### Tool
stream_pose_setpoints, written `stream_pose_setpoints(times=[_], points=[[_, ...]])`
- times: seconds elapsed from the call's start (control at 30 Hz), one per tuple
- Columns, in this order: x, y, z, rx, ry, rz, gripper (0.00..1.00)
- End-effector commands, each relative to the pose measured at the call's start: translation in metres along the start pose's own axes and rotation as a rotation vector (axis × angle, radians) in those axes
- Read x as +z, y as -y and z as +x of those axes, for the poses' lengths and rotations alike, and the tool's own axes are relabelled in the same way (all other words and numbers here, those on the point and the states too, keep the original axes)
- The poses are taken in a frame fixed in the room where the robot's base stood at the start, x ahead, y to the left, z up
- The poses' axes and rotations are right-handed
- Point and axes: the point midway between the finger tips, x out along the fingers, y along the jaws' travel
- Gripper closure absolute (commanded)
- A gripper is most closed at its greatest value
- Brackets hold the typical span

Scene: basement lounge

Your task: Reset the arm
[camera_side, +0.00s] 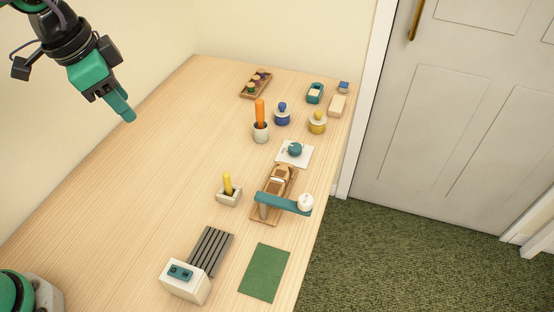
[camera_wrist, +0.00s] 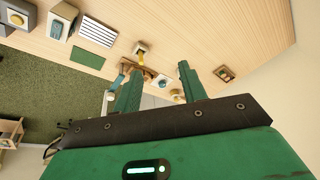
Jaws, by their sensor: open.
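My gripper (camera_side: 127,112) is green and hangs in the air above the far left part of the table, at the upper left of the side view. No object is near it there. In the wrist view my gripper (camera_wrist: 158,82) shows two green fingers spread apart with nothing between them, so it is open and empty. The wooden table (camera_side: 130,190) lies below it. The side view shows the fingers nearly in line, so their gap is hidden there.
On the table stand an orange item in a white cup (camera_side: 260,133), a blue-knobbed pot (camera_side: 282,115), a yellow-knobbed pot (camera_side: 317,123), a teal-armed device (camera_side: 280,201), a green mat (camera_side: 264,273) and a white box (camera_side: 184,283). The table's left part is bare. A door (camera_side: 465,110) stands right.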

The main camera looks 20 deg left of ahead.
Motion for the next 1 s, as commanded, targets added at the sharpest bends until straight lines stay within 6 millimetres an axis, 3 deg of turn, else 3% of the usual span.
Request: stream_pose_setpoints(times=[0.3,0.6,0.8,1.0], points=[[0.073,0.018,-0.019,-0.068,-0.073,-0.275,0.58],[0.135,0.020,-0.021,-0.129,-0.144,-0.519,0.58],[0.161,0.018,-0.017,-0.155,-0.177,-0.625,0.58],[0.168,0.017,-0.015,-0.162,-0.186,-0.657,0.58]])
